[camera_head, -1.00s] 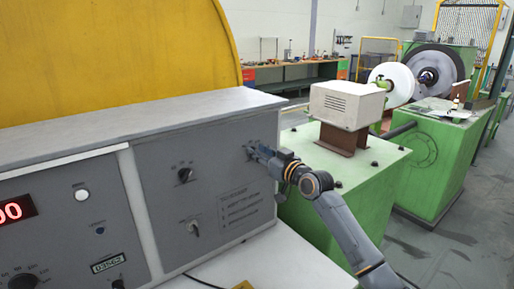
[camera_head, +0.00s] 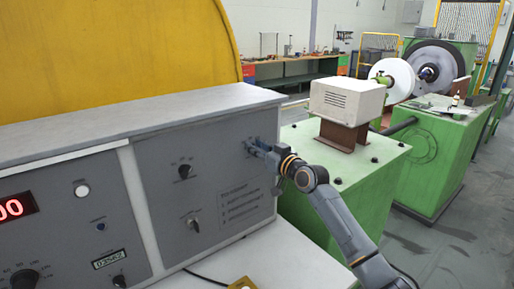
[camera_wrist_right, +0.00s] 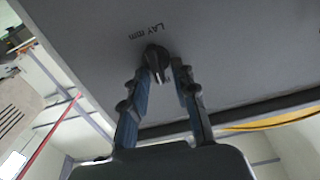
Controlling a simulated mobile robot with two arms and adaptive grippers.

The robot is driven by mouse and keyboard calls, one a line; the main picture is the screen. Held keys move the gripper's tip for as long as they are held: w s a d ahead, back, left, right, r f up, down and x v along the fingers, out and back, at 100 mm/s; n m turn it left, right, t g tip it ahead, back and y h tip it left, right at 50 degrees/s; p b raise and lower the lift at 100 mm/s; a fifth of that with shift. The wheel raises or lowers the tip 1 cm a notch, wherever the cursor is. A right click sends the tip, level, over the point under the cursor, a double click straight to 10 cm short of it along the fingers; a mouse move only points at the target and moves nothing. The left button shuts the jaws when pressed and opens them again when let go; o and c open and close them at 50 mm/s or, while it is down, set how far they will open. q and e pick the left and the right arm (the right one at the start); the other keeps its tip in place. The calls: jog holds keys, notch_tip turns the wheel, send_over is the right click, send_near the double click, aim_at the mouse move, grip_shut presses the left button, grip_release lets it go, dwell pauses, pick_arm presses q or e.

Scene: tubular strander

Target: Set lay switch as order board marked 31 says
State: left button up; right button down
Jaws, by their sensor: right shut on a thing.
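The lay switch (camera_wrist_right: 155,58) is a black knob on the grey panel, with "LAY mm" lettering beside it in the right wrist view. My right gripper (camera_wrist_right: 161,68) has its two blue fingers on either side of the knob and is shut on it. I cannot read the switch position. No order board marked 31 can be made out. My left gripper is not in view.
Other controls on the console include a black knob (camera_head: 184,171), a lower switch (camera_head: 194,224) and a red display (camera_head: 12,209). A printed plate (camera_head: 240,203) is below my gripper. A green machine base (camera_head: 340,190) with a cream vented box (camera_head: 347,102) stands to the right.

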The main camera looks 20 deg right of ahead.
jog(key=shift+w+d+f+m+p, duration=0.1)
jog(key=shift+d+m+p, duration=0.05)
jog(key=shift+m, duration=1.3)
jog(key=shift+d+f+m+p, duration=0.1)
jog(key=shift+d+m+p, duration=0.1)
jog(key=shift+m, duration=1.2)
jog(key=shift+w+d+f+m+p, duration=0.1)
jog(key=shift+m+p, duration=0.05)
jog(key=shift+m, duration=1.3)
jog(key=c, duration=1.4)
grip_release()
jog(key=shift+s+d, duration=0.1)
jog(key=shift+s, duration=0.05)
jog(key=v, duration=1.1)
jog(key=shift+s+d, duration=0.1)
jog(key=shift+s, duration=0.3)
